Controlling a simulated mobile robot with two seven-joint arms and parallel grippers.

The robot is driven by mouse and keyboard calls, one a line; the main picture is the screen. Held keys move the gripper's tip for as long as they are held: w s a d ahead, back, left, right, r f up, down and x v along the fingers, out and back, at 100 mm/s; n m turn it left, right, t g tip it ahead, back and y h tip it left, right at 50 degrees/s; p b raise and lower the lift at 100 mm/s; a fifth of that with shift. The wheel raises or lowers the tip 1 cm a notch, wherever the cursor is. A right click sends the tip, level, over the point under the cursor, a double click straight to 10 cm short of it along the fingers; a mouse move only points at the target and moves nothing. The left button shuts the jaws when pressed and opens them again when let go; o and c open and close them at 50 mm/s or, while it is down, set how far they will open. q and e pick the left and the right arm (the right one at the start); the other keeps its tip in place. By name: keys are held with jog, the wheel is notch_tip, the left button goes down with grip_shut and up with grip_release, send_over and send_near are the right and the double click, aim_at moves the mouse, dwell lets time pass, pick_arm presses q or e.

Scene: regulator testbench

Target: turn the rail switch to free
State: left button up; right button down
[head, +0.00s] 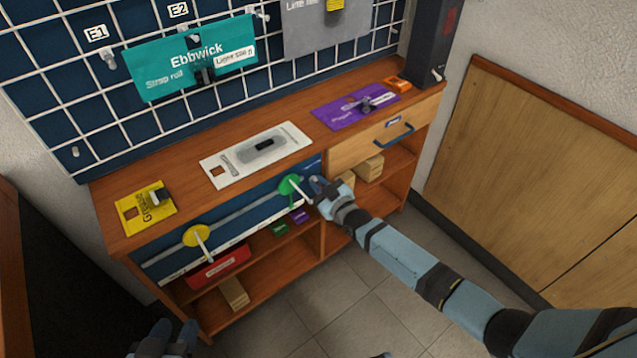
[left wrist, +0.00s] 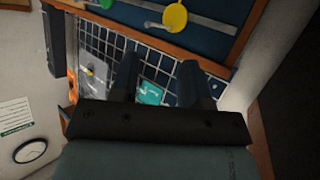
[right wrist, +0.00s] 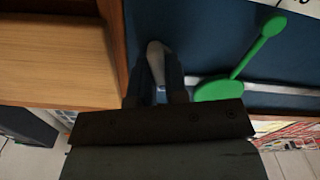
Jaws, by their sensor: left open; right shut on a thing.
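The rail (head: 240,212) runs along the blue front panel of the wooden bench, with a yellow disc (head: 197,236) and a green disc (head: 290,184), each with a lever. My right gripper (head: 317,186) is at the rail's right end, just right of the green disc. In the right wrist view, my right gripper (right wrist: 158,75) is shut on a pale grey lever (right wrist: 155,47), apparently the rail switch; its base is mostly hidden by the fingers. The green disc (right wrist: 218,90) is beside it. My left gripper (head: 165,340) is open and empty, low at the front, away from the bench.
The bench top holds a yellow card (head: 130,219), a white plate (head: 222,172) and a purple card (head: 338,120). A drawer with a blue handle (head: 394,134) is right of the panel. Shelves below hold a red box (head: 215,270) and wooden blocks. The floor in front is clear.

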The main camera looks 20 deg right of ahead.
jog(key=shift+m, duration=1)
jog(key=m, duration=0.3)
jog(key=shift+d+m, duration=0.1)
jog(key=shift+m, duration=0.2)
jog(key=m, duration=0.2)
jog(key=shift+f+m, duration=0.1)
jog(key=shift+m, duration=0.3)
jog(key=shift+d+m, duration=0.1)
jog(key=shift+m, duration=0.6)
jog(key=shift+m+b, duration=0.4)
jog(key=shift+m, duration=0.5)
pick_arm(q)
jog(key=shift+w+d+r+t+h, duration=0.3)
jog(key=shift+d+r+t+h, duration=0.15)
jog(key=shift+r, duration=0.2)
pick_arm(e)
jog(key=shift+m, duration=0.5)
jog(key=c, duration=1.1)
grip_release()
jog(key=shift+c, duration=0.2)
